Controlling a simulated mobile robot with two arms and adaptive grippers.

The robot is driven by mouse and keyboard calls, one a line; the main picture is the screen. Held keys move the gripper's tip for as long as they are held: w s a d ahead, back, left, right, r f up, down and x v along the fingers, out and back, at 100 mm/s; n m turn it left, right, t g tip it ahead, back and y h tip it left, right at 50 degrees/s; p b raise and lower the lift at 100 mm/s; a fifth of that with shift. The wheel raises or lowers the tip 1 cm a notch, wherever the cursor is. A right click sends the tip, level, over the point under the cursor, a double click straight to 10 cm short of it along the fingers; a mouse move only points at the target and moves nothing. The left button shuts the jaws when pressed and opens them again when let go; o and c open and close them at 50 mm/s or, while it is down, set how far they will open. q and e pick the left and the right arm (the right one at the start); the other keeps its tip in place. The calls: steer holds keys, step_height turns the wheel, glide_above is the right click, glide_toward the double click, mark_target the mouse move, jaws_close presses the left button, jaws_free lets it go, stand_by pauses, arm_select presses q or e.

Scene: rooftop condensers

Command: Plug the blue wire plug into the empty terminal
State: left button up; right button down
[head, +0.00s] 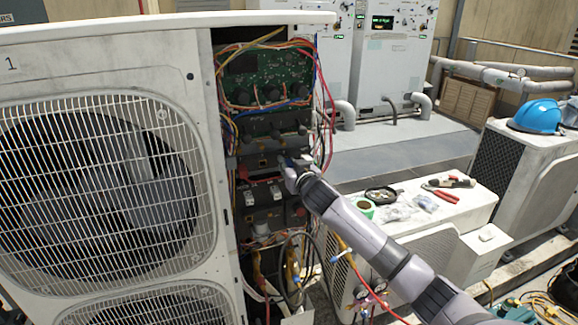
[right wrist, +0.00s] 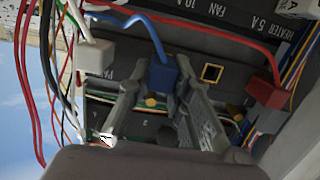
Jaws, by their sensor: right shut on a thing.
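The blue wire plug (right wrist: 162,74) hangs on a blue wire between the fingertips of my right gripper (right wrist: 158,78) in the right wrist view. My right gripper is shut on it. An empty terminal with a gold square rim (right wrist: 211,73) shows just to the right of the plug, apart from it. In the head view my right gripper (head: 289,164) is at the open electrical bay of the condenser, and the plug is too small to make out there. My left gripper is not in view.
A red plug (right wrist: 266,90) and a white plug (right wrist: 95,58) sit on either side in the right wrist view. Loose wires hang close around the gripper. The condenser's white casing (head: 100,58) borders the bay. Tools lie on a white unit (head: 470,205) at right.

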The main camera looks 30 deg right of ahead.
steer(key=shift+w+d+r, duration=0.1)
steer(key=shift+w+d, duration=0.05)
steer(key=shift+w, duration=0.45)
stand_by(0.6)
steer(key=c, duration=1.4)
jaws_free()
steer(key=shift+o, duration=0.2)
steer(key=shift+s+a, duration=0.2)
steer(key=shift+s, duration=0.3)
steer(key=v, duration=1.1)
steer(key=shift+d, duration=0.2)
